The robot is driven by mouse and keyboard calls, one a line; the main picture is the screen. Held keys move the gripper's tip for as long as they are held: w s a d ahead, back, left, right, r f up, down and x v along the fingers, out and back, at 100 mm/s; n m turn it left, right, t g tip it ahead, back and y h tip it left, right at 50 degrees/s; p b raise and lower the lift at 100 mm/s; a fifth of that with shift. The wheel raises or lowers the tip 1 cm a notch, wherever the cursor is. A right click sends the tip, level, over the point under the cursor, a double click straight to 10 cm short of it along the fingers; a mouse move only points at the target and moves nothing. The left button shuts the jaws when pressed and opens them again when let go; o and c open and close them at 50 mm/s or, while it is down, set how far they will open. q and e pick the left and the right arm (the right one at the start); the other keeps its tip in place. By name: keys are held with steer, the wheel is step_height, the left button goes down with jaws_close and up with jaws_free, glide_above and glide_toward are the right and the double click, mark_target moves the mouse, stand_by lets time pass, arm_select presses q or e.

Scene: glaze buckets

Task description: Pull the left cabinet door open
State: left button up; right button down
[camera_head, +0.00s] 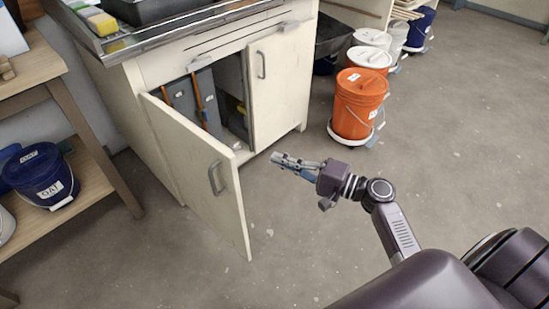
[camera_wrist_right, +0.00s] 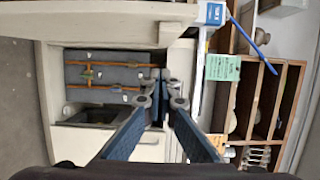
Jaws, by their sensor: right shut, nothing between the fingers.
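The left cabinet door (camera_head: 205,170) stands partly open, swung out from the pale cabinet, with a grey bar handle (camera_head: 216,178) on its outer face. The right cabinet door (camera_head: 280,82) is closed, with its own handle (camera_head: 261,65). My right gripper (camera_head: 276,158) is in front of the cabinet, to the right of the open door's free edge. Its fingers are shut and empty, apart from the handle in the picture. In the right wrist view, the shut gripper (camera_wrist_right: 164,82) shows in front of the cabinet opening. My left gripper is not in view.
Grey boards with orange strips (camera_wrist_right: 95,75) stand inside the cabinet. A sink counter (camera_head: 190,28) tops it. An orange bucket (camera_head: 357,105) and white-lidded buckets (camera_head: 369,60) stand to the right. A wooden shelf (camera_head: 85,185) with a blue bucket (camera_head: 42,178) is left. Floor ahead is clear.

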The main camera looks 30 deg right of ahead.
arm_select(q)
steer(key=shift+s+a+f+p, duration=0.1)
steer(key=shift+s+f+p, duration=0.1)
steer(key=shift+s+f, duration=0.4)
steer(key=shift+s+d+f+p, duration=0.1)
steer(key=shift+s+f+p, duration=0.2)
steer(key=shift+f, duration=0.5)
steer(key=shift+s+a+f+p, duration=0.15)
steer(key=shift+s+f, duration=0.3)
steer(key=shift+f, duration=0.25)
arm_select(e)
steer(key=w+a, duration=0.4)
steer(key=a, duration=0.4)
steer(key=shift+w, duration=0.25)
steer(key=shift+a, duration=0.1)
